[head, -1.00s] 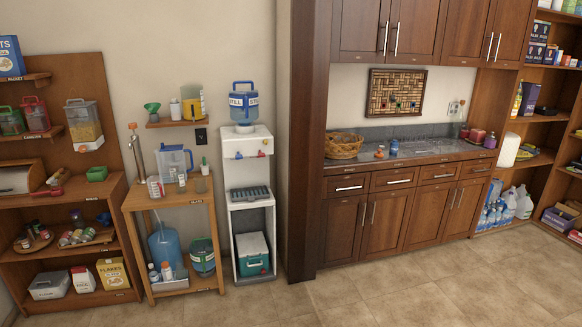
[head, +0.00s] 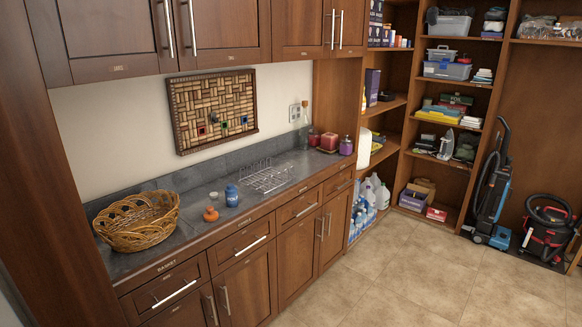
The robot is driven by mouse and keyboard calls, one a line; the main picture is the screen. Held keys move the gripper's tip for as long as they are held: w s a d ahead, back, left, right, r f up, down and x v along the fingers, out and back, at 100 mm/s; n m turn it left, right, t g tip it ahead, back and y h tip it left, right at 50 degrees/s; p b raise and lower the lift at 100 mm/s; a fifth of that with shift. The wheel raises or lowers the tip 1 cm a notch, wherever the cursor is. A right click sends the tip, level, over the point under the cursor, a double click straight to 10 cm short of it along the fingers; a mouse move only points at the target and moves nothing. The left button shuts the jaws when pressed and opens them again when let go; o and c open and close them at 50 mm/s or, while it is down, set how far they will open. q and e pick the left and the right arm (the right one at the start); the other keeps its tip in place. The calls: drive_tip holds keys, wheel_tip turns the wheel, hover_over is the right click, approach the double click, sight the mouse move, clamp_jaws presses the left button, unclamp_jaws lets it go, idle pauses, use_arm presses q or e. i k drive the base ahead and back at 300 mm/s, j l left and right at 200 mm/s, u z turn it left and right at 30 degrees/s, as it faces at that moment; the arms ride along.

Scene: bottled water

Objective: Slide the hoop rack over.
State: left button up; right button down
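A silver wire rack (head: 266,177) stands on the dark grey counter (head: 225,213), toward its back edge and right of the middle. It looks like the hoop rack, though its thin wires are small in this view. A blue jar (head: 232,196) and an orange round pot (head: 211,214) stand to its left on the counter. Neither of my grippers shows in the head view.
A wicker basket (head: 138,222) sits at the counter's left end. Red and purple jars (head: 346,146) and a green bottle (head: 304,134) stand at its right end. Drawers and cabinets lie below. The tiled floor (head: 400,270) in front is clear. Vacuum cleaners (head: 491,190) stand far right.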

sight(282, 176)
drive_tip(key=i+l+u, duration=0.5)
drive_tip(key=i, duration=0.4)
drive_tip(key=i+l+u, duration=0.5)
drive_tip(key=i+l, duration=0.2)
drive_tip(key=i, duration=0.1)
